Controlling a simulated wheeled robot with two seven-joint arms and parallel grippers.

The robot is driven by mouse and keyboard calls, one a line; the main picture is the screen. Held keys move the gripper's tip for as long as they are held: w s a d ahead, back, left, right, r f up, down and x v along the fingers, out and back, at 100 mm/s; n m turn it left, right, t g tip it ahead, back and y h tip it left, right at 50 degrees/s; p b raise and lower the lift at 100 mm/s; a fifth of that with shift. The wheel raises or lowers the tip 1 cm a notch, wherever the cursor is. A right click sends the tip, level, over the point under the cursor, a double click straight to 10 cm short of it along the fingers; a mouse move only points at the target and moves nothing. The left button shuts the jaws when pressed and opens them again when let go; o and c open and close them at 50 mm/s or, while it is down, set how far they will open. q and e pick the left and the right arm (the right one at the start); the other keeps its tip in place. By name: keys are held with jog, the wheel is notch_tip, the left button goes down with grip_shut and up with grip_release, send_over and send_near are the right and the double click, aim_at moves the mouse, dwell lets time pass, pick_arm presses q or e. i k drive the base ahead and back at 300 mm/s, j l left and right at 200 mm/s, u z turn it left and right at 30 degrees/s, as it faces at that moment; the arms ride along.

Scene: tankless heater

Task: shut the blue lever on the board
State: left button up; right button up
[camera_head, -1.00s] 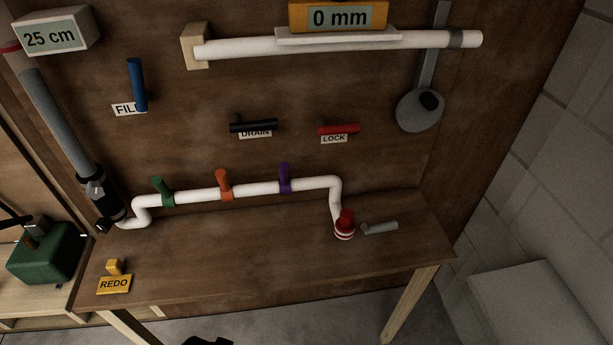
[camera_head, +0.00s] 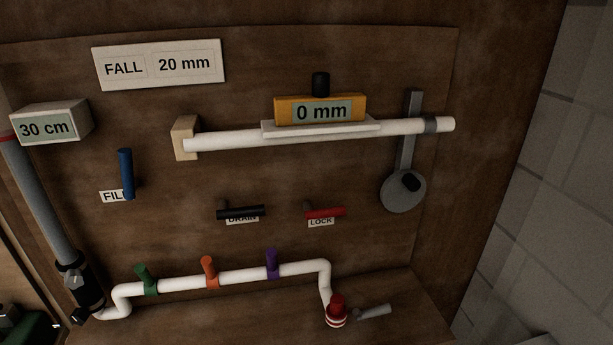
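The blue lever (camera_head: 126,174) is on the left part of the wooden board (camera_head: 300,60), beside a white label (camera_head: 112,196) that reads FILL and is partly covered by the lever. The lever stands upright, close to vertical. Neither of my grippers shows in the current head view.
Black DRAIN (camera_head: 242,212) and red LOCK (camera_head: 325,212) levers lie horizontal to the right. Green (camera_head: 146,279), orange (camera_head: 209,272) and purple (camera_head: 272,264) handles sit on the lower white pipe. A grey tube (camera_head: 40,200) with a 30 cm display (camera_head: 45,127) stands at left.

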aim_at(130, 184)
jog(key=u, duration=1.55)
